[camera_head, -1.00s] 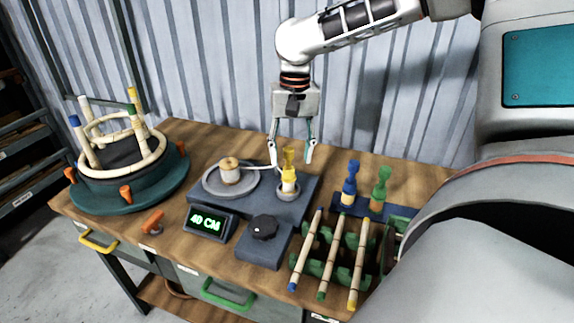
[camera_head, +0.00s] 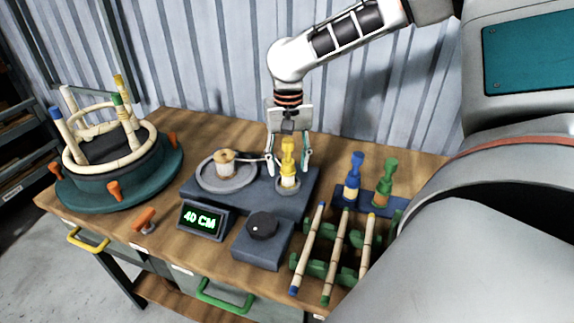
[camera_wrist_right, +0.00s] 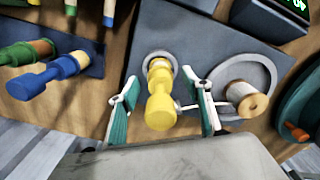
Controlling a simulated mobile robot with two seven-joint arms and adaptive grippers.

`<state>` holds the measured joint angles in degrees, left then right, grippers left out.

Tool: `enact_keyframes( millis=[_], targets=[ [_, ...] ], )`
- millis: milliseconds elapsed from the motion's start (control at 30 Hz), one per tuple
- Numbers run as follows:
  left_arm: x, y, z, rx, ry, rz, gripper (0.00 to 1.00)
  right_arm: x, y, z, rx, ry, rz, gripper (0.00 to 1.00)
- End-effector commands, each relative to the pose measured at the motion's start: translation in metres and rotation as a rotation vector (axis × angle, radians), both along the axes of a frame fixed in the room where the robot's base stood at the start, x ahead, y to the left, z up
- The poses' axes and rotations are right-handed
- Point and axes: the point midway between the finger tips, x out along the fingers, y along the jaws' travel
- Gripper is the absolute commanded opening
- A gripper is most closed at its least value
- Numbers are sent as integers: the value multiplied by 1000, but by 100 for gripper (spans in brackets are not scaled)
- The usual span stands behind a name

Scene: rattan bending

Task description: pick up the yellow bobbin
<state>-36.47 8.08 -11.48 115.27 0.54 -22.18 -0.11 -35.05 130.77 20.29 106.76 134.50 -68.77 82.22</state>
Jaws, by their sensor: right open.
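The yellow bobbin (camera_head: 288,160) stands upright in a round grey holder (camera_head: 288,188) on the dark winding machine. In the right wrist view the yellow bobbin (camera_wrist_right: 160,98) lies between the two fingers. My right gripper (camera_head: 288,168) is open, with its fingers on either side of the bobbin; in the right wrist view (camera_wrist_right: 163,108) a gap shows between each finger and the bobbin. A cream strand runs from a spool (camera_head: 225,165) on a grey disc toward the bobbin. My left gripper is not in view.
A blue bobbin (camera_head: 352,180) and a green bobbin (camera_head: 385,183) stand on a blue base to the right. A rack with rattan sticks (camera_head: 338,255) is at the front right. A display (camera_head: 203,220), black knob (camera_head: 262,225) and round bending frame (camera_head: 115,165) are left of it.

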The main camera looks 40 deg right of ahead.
Motion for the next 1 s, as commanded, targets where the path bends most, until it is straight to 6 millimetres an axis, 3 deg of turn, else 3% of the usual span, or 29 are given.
enact_keyframes(
  millis=[300, 467, 833, 1000],
  targets=[
    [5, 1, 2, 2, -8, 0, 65, 0, 0, -5, 1, -2, 0, 48],
    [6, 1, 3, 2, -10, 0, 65, 0, 0, -5, 1, -2, 0, 7],
    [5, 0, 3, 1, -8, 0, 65, 1, 0, -2, 1, -3, 0, 6],
    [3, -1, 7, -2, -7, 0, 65, 2, 0, 21, -1, -9, 0, 6]
  ],
)
